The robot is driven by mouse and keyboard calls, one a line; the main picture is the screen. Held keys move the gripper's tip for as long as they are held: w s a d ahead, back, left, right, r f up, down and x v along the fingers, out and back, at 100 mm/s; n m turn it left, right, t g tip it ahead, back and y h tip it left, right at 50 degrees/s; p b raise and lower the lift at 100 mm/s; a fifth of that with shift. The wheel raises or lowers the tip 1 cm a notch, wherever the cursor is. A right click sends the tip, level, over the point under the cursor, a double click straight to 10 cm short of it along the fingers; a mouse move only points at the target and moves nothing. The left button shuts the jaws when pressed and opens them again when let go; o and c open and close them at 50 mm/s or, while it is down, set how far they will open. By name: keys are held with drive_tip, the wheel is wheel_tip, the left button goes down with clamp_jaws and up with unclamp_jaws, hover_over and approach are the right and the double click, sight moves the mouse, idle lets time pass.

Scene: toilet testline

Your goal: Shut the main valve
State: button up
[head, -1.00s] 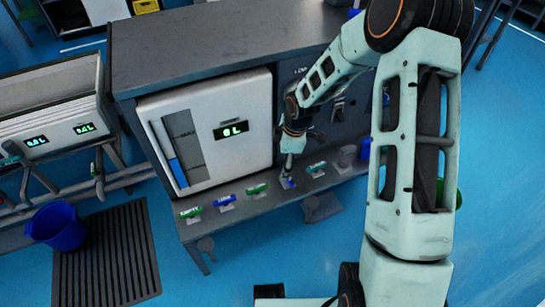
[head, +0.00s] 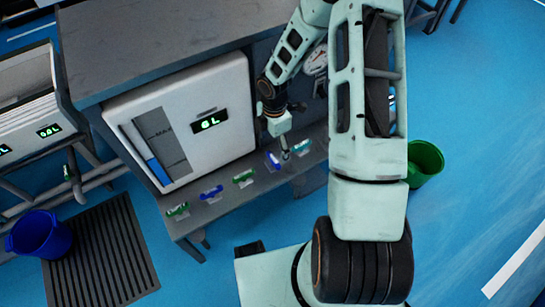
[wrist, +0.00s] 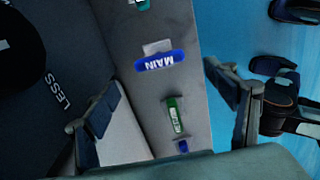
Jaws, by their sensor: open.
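The main valve is a blue bar handle lettered MAIN (wrist: 158,62), lying across the narrow grey shelf in the wrist view. In the head view it appears to be the blue handle (head: 272,160) beside my gripper (head: 285,152). My gripper (wrist: 165,105) is open, with its fingers wide apart on either side of the shelf. The MAIN handle lies beyond the fingertips in the picture, and nothing is held. A green handle (wrist: 174,115) lies along the shelf, nearer than MAIN. Contact between fingers and handle cannot be made out.
More handles line the shelf, including a green one (head: 177,210) and a blue one (head: 211,192). A white tank (head: 215,100) with a lit display stands behind them. A green bucket (head: 425,160) and a blue bucket (head: 40,235) stand on the floor. Open blue floor lies to the right.

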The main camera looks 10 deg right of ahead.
sight(274, 158)
wheel_tip(274, 158, down, 7)
drive_tip(key=shift+f+b, duration=0.1)
drive_tip(key=shift+b, duration=0.85)
drive_tip(key=c, duration=1.2)
drive_tip(key=shift+o, duration=0.2)
